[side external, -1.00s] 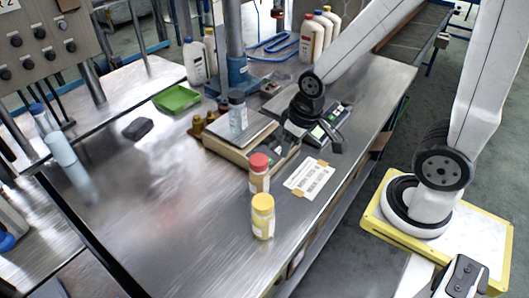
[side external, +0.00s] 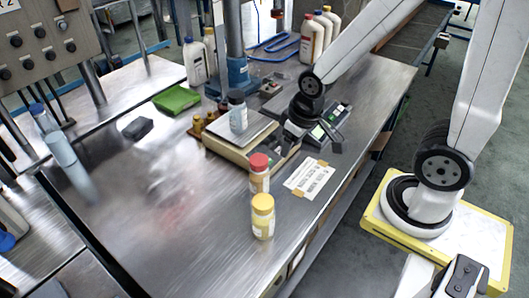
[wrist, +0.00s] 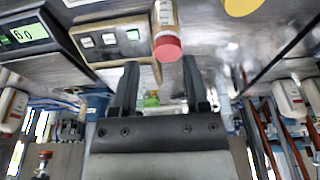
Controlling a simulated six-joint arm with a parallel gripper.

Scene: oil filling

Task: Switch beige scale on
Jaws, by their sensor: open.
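The beige scale (side external: 225,149) sits on the metal bench, with a grey-lidded jar (side external: 237,112) on its plate. In the wrist view the beige scale's front panel (wrist: 94,56) shows several pale square buttons. My gripper (wrist: 161,76) is open and empty, with its two black fingers apart in front of and near that panel. In the side external view my gripper (side external: 311,146) hangs beside the scale's right end and hides part of it. I cannot tell whether a finger touches a button.
A dark scale with a lit green display (wrist: 30,34) stands beside the beige one. A red-capped bottle (side external: 259,173) and a yellow-capped bottle (side external: 263,216) stand in front, near a paper label sheet (side external: 309,179).

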